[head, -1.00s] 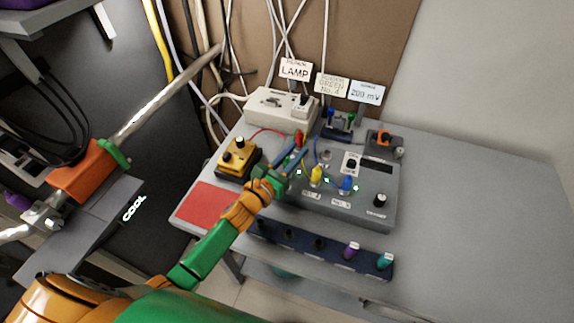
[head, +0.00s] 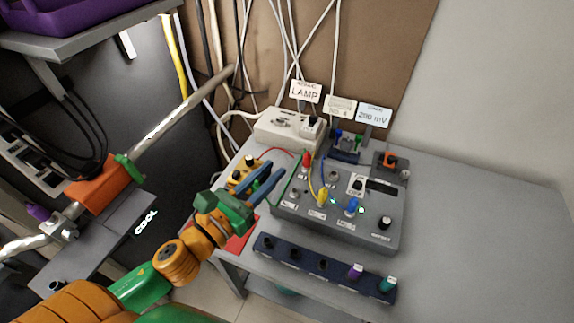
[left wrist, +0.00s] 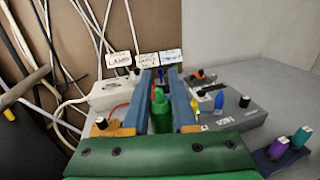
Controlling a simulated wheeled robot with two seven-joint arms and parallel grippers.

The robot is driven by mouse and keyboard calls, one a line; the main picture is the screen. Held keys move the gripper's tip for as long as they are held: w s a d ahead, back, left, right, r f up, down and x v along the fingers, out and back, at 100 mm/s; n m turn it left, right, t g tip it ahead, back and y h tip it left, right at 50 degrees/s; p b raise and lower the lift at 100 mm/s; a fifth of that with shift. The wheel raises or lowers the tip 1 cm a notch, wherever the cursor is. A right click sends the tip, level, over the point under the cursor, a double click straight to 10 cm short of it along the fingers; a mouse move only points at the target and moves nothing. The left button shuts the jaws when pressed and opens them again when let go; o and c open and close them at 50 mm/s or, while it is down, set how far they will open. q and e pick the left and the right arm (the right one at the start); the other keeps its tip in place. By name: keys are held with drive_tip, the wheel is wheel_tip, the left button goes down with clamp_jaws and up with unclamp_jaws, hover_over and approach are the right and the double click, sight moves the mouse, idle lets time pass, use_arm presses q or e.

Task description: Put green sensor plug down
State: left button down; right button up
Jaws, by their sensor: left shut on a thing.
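My left gripper (head: 275,170) is shut on the green sensor plug, left of the grey control box (head: 380,240) and raised above the table. The green plug (left wrist: 160,108) shows between the two blue fingers in the left wrist view; in the head view the fingers mostly hide it. A green cable (head: 287,187) runs from near the fingers towards the box. A dark blue rack (head: 300,258) lies along the table's front edge, with dark holes at its left and middle. A purple plug (head: 355,271) and a teal plug (head: 387,284) stand at its right end. My right gripper is not in view.
Red, yellow (head: 322,195) and blue (head: 351,206) plugs stand on the control box. A yellow box (head: 244,172) and red mat (head: 242,240) lie partly behind my gripper. A white lamp box (head: 285,127) and signs stand behind. The right table is clear.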

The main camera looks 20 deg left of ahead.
use_arm(q)
drive_tip(key=shift+s+a+r, duration=0.1)
drive_tip(key=shift+s+r, duration=0.2)
drive_tip(key=shift+s, duration=0.25)
